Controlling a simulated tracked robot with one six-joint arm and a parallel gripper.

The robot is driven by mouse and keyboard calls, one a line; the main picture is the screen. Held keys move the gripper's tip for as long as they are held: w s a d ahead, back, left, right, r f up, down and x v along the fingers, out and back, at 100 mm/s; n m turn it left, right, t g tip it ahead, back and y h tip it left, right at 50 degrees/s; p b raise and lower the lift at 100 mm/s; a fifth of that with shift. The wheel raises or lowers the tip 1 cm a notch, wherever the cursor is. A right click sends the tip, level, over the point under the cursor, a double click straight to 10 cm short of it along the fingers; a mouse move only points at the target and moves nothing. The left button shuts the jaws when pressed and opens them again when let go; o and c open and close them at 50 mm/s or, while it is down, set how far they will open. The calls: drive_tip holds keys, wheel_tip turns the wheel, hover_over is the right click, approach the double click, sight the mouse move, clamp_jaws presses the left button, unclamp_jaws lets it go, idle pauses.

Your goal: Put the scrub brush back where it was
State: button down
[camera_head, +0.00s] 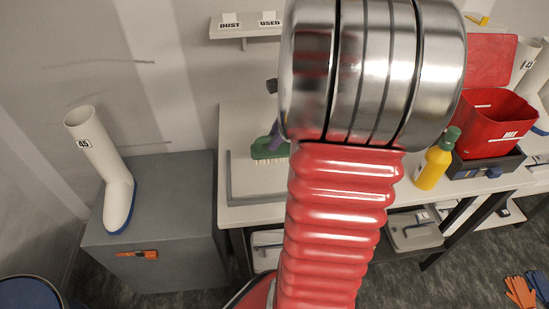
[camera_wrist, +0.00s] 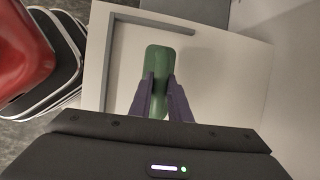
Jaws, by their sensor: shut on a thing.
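The green scrub brush (camera_wrist: 158,60) is held between the two purple fingers of my gripper (camera_wrist: 161,82) in the wrist view. In the head view the brush (camera_head: 268,153) shows left of my arm, with pale bristles underneath, over a pale board with a grey rim (camera_head: 240,190) on the bench. My gripper (camera_head: 275,133) is shut on it; my arm hides part of both. I cannot tell whether the bristles touch the board. In the wrist view the board's grey raised edge (camera_wrist: 124,60) runs beside and beyond the brush.
A yellow bottle with a green cap (camera_head: 433,167) and a red bin (camera_head: 492,125) stand right of my arm. A white boot marked 45 (camera_head: 105,165) stands on a grey cabinet (camera_head: 165,185) at left. A shelf labelled DUST and USED (camera_head: 240,32) hangs above.

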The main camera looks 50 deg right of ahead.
sight(278, 149)
drive_tip(key=shift+f, duration=1.4)
drive_tip(key=shift+f, duration=1.9)
drive_tip(key=c, duration=1.7)
unclamp_jaws()
drive_tip(key=shift+o, duration=0.2)
drive_tip(key=v, duration=1.2)
